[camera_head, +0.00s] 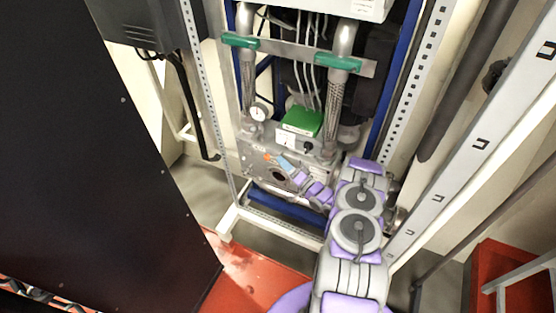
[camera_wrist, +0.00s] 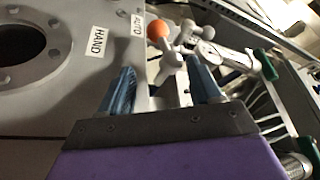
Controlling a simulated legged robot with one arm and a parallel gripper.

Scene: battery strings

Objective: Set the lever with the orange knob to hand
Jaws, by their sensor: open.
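The lever (camera_wrist: 170,66) is a pale grey piece with a round orange knob (camera_wrist: 158,30) at its end. In the wrist view it stands just beyond the gap between my fingertips. The knob is close to the AUTO label (camera_wrist: 137,22); the HAND label (camera_wrist: 96,41) is further left, nearer the round opening. My gripper (camera_wrist: 162,85) is open, with one blue finger to each side of the lever's line; I cannot tell whether either touches it. In the head view, my gripper (camera_head: 283,163) is at the grey valve housing, and the orange knob (camera_head: 268,157) shows small beside the fingers.
A green-topped box (camera_head: 303,121) and a round gauge (camera_head: 258,112) sit above the housing. Two pipes with green handles (camera_head: 338,62) rise behind. Perforated frame posts (camera_head: 411,80) flank the opening. A large black cabinet (camera_head: 85,170) fills the left.

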